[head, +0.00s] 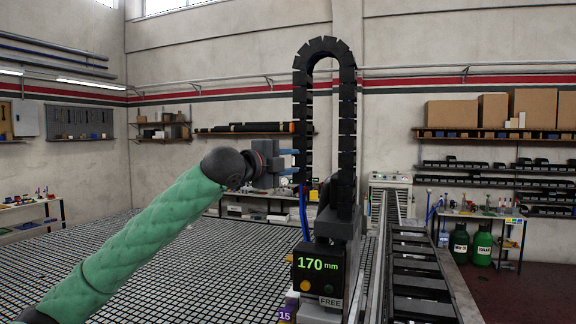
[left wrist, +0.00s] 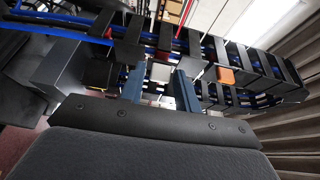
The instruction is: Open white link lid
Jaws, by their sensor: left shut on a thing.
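A black cable chain (head: 347,110) arches up from a box-shaped carriage in the head view, and its links with blue cables run across the left wrist view (left wrist: 245,72). The white link lid (left wrist: 161,72) shows in the left wrist view as a small pale square on the chain, between the two blue fingers. My left gripper (head: 292,162) reaches the left strand of the chain from the left, its fingers level. It also shows in the left wrist view (left wrist: 160,84), shut on the white lid. My right gripper is not in view.
The carriage (head: 318,275) with a 170 mm display stands below the chain. The grid table (head: 190,270) is broad and mostly bare to the left. A rail (head: 412,270) runs along the right. An orange link piece (left wrist: 226,75) sits farther along the chain.

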